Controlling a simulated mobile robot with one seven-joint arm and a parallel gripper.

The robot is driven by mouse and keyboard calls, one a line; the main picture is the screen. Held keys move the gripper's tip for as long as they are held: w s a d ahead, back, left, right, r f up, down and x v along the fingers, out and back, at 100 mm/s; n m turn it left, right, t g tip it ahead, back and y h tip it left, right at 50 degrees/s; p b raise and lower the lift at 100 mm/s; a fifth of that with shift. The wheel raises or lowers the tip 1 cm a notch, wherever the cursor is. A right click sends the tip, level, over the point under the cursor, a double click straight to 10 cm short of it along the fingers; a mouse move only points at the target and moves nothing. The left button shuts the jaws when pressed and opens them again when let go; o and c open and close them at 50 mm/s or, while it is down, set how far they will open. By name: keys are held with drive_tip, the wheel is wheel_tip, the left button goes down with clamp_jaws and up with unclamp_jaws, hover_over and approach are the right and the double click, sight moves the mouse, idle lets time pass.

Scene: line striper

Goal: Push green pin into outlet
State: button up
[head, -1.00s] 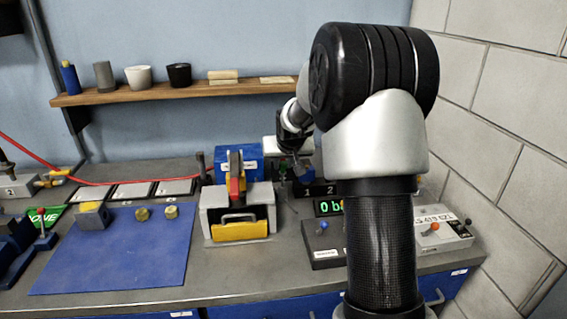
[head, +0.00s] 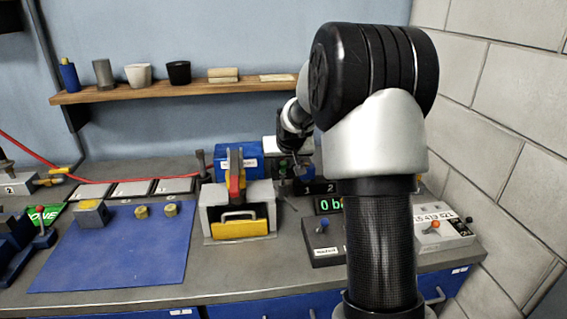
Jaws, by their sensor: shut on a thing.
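My gripper (head: 300,172) shows small and dark beyond my arm, just right of the blue box, in front of the white-topped unit. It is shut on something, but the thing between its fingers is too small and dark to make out. A small green spot (head: 283,163) shows just left of the fingers. I cannot tell whether it is the green pin. The outlet cannot be picked out; my arm hides part of that area.
A display with green digits (head: 328,206) and a lever box (head: 323,240) are close below. The blue mat (head: 120,262) has free room.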

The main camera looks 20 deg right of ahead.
sight(283, 174)
drive_tip(key=shift+f+b, duration=1.65)
drive_tip(key=shift+f, duration=0.35)
drive_tip(key=o, duration=1.4)
drive_tip(key=shift+p+v, duration=0.9)
drive_tip(key=shift+v, duration=2.6)
